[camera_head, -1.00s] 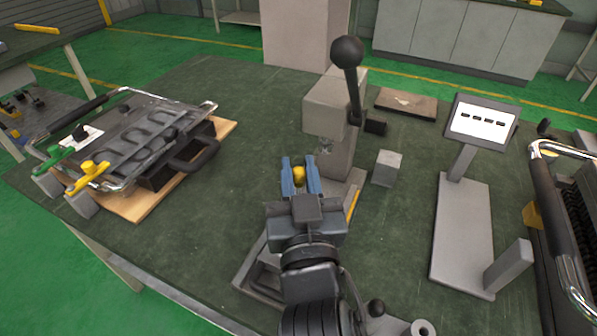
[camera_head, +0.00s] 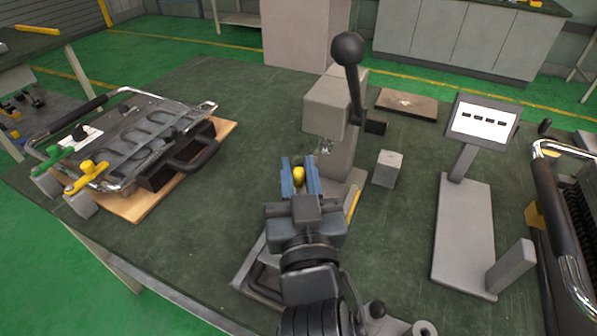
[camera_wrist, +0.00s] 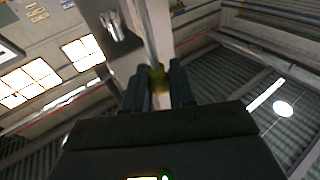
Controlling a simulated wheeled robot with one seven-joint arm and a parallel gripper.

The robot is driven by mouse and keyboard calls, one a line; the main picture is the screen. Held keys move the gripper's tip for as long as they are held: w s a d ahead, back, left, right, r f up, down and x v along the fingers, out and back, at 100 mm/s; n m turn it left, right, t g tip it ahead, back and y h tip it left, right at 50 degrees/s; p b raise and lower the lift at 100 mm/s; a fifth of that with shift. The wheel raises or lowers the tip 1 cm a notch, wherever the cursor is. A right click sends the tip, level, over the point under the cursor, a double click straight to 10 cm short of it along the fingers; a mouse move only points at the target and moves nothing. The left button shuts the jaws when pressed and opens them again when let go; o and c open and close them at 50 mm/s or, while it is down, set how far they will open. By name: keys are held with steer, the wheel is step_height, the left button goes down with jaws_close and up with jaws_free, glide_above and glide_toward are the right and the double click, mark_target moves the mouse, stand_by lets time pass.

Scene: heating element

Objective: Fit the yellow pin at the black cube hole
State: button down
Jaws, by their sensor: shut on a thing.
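My gripper (camera_head: 299,172) has blue fingers, shut on the yellow pin (camera_head: 298,177), whose rounded yellow end shows between the fingertips. In the wrist view the pin (camera_wrist: 158,77) also shows between the dark fingers. The gripper is in front of the grey press (camera_head: 330,110), below its head in the picture. No hole is visible. The pin's lower part is hidden.
A lever with a black ball (camera_head: 347,50) rises from the press. A grey cube (camera_head: 387,168) stands to its right, and a display stand (camera_head: 463,235) farther right. A case on a wooden board (camera_head: 130,208) lies at the left. Green table between is clear.

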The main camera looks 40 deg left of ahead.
steer(key=shift+f+b, duration=2.75)
steer(key=shift+f, duration=0.1)
steer(key=shift+r, duration=0.15)
steer(key=shift+r+p, duration=2.15)
steer(key=shift+r, duration=0.35)
steer(key=shift+b, duration=0.35)
steer(key=shift+f+b, duration=1.95)
steer(key=shift+f, duration=0.15)
